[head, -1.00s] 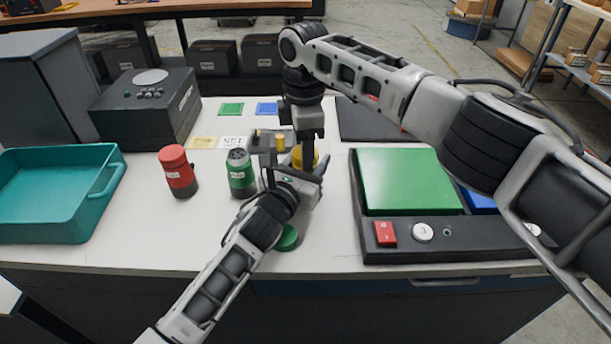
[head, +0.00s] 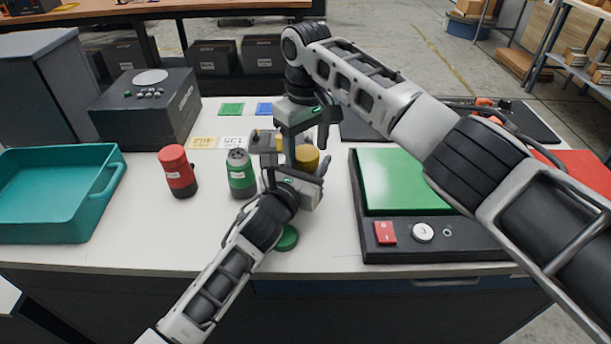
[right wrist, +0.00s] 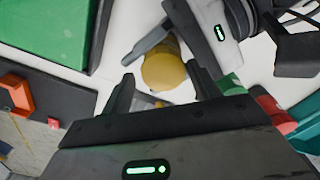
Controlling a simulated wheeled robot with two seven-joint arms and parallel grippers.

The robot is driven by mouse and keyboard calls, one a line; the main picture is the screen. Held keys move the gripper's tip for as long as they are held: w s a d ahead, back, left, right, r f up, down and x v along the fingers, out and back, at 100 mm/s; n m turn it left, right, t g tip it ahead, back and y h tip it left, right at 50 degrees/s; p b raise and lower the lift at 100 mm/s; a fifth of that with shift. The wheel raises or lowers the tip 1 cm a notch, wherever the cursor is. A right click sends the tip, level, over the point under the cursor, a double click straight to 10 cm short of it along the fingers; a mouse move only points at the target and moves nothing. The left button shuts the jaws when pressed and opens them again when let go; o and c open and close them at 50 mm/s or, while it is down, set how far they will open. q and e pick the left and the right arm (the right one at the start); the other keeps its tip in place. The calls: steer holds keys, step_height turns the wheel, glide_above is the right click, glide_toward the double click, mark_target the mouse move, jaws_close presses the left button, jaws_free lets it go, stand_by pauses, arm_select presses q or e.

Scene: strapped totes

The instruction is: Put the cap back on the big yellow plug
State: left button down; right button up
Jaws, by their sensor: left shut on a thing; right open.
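The big yellow plug (head: 307,158) is an upright yellow cylinder near the middle of the table. It also shows in the right wrist view (right wrist: 163,70) as a smooth, round yellow top. My left gripper (head: 297,172) is shut on it low down and hides its lower part. My right gripper (head: 306,145) is open just above and beside it; in the right wrist view its fingers (right wrist: 163,88) are spread with nothing between them. The yellow cap appears to be on the plug's top, but I cannot tell whether it is fully seated.
A red plug (head: 178,172) and an uncapped green plug (head: 240,173) stand to the left. A green cap (head: 287,238) lies in front. A teal bin (head: 105,190) is at the left. A panel with a green plate (head: 405,180) is at the right.

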arm_select(q)
steer(key=shift+w+a, duration=0.1)
arm_select(e)
steer(key=shift+s+a, duration=0.3)
steer(key=shift+r, duration=0.2)
arm_select(q)
steer(key=shift+f, duration=0.15)
arm_select(e)
step_height(320, 180, up, 4)
steer(key=shift+w+f, duration=0.1)
steer(key=shift+f, duration=0.15)
steer(key=shift+r, duration=0.35)
steer(key=shift+d, duration=0.15)
steer(key=shift+c, duration=1.4)
steer(key=n, duration=0.2)
steer(key=r+n, duration=0.1)
steer(key=n, duration=0.3)
steer(key=shift+w+r, duration=0.1)
steer(key=shift+r, duration=0.2)
steer(key=n, duration=0.2)
steer(key=r+n, duration=0.1)
steer(key=n, duration=0.1)
steer(key=shift+n, duration=0.3)
steer(key=n, duration=0.4)
steer(key=shift+r, duration=0.4)
